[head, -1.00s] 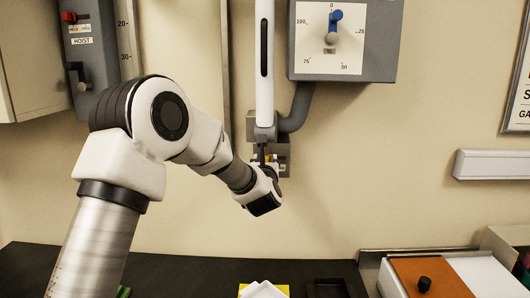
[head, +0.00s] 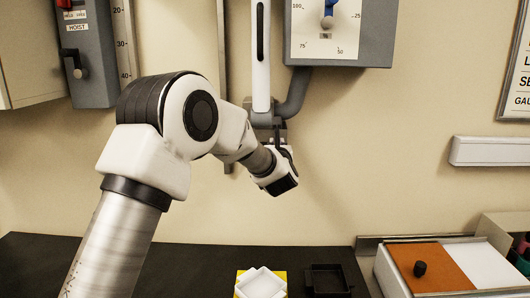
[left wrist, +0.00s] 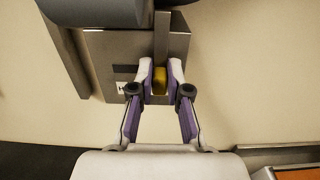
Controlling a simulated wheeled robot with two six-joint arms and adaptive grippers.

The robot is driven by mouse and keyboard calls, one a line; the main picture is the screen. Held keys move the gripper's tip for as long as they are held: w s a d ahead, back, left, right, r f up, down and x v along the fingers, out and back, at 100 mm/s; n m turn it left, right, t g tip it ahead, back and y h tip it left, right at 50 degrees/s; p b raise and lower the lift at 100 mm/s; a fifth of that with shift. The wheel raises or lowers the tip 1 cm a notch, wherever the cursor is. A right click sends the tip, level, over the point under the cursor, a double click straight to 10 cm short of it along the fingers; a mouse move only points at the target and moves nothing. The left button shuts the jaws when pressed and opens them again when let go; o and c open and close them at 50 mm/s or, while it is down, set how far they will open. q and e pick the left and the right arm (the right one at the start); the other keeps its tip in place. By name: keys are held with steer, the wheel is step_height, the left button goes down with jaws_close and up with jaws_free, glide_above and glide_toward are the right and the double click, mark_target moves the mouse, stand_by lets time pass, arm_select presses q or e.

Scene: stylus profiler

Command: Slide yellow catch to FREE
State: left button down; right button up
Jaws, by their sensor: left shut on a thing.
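The yellow catch (left wrist: 159,81) is on a grey metal box (left wrist: 105,55) on the wall, seen in the left wrist view. My left gripper (left wrist: 161,75) is shut on it, with a purple-lined finger at each side. A dark patch and a small label starting with "H" (left wrist: 122,88) show to the left of the catch; the fingers hide the rest of the label. In the head view my left wrist hides the catch and most of the box, and the left fingers (head: 278,140) are barely seen. My right gripper is out of view.
A white vertical column (head: 261,60) stands above the catch box, beside a grey pipe (head: 295,95) and a dial box (head: 375,45). A hoist box (head: 93,70) hangs at the left. The black bench (head: 200,265) below holds white and black trays.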

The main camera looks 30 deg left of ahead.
arm_select(q)
steer(key=c, duration=1.3)
jaws_free()
steer(key=shift+w+d, duration=0.1)
steer(key=shift+c, duration=0.2)
steer(key=shift+o, duration=1.1)
steer(key=shift+d, duration=0.15)
steer(key=v, duration=1.2)
steer(key=shift+w+d, duration=0.15)
